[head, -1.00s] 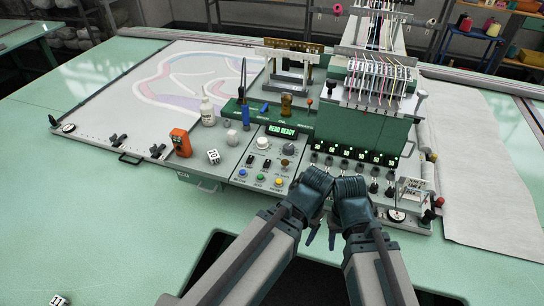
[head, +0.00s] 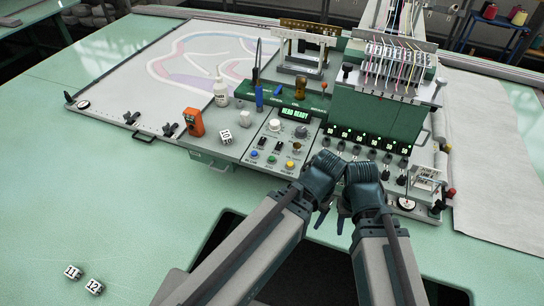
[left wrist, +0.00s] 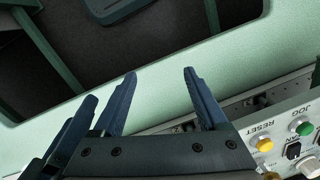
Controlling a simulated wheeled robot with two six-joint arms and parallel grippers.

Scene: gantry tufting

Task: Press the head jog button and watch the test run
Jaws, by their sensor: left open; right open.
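The control panel (head: 262,150) on the green machine carries blue, green and yellow buttons along its front edge. The green button (head: 272,158) is labelled JOG in the left wrist view (left wrist: 302,127), beside the yellow RESET button (left wrist: 265,144). The display (head: 294,114) reads HEAD READY. The tufting head (head: 375,115) stands at the right with several threads. My left gripper (head: 321,217) is open and empty, low in front of the panel and apart from the buttons; its spread fingers show in the left wrist view (left wrist: 160,95). My right gripper (head: 343,217) is open close beside it.
An orange device (head: 194,122), a white bottle (head: 221,92) and a cube marked 10 (head: 226,136) stand left of the panel. Dark knobs line the head's front.

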